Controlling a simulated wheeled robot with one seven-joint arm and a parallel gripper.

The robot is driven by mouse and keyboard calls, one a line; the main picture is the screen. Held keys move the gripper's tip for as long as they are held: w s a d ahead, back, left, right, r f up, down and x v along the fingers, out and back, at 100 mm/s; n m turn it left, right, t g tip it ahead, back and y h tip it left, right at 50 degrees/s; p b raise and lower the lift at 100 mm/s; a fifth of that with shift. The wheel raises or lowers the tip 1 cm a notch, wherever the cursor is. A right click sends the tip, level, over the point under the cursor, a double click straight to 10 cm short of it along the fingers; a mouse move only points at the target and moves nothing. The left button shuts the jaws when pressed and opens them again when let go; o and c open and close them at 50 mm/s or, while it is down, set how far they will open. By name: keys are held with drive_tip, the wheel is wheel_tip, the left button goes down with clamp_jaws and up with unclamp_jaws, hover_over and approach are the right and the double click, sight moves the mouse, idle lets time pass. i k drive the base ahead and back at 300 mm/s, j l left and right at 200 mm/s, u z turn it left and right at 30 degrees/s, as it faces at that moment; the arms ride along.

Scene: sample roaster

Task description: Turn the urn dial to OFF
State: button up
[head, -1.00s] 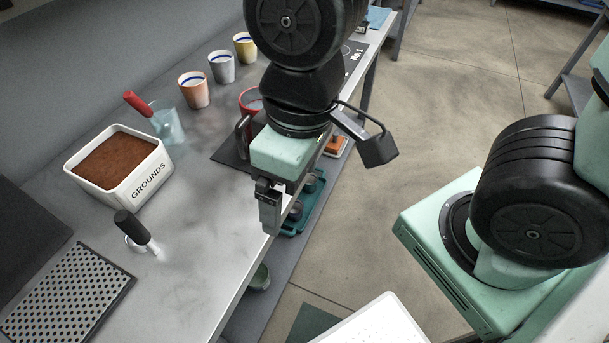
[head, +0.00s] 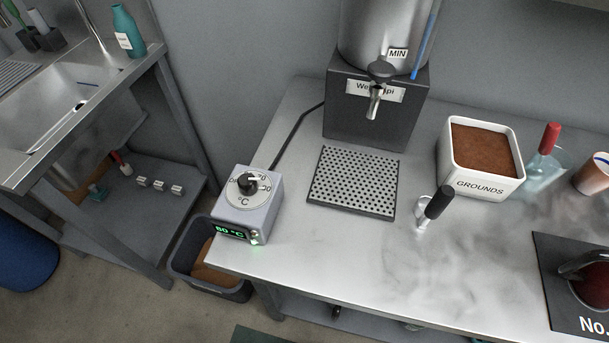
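The urn dial is a black knob (head: 248,184) on a pale round scale, on top of a small lavender control box (head: 252,214) at the left end of the counter. The scale shows numbers and °C; the exact pointer setting is too small to read. A green display (head: 233,232) on the box's front reads about 60 °C. A dark cable runs from the box to the urn base. The steel urn (head: 388,32) stands on a black base with a tap at the back of the counter. My gripper is outside the current view.
A perforated drip tray (head: 353,212) lies right of the box. The grounds bin (head: 482,190), a black-handled tool (head: 437,205) and a red-handled item (head: 549,138) stand further right. A dark bin (head: 183,262) is on the floor below the box. The counter's front middle is clear.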

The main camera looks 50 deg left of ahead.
sight(247, 185)
drive_tip(key=u, duration=2.05)
drive_tip(key=l+u, duration=0.15)
drive_tip(key=k+l, duration=0.05)
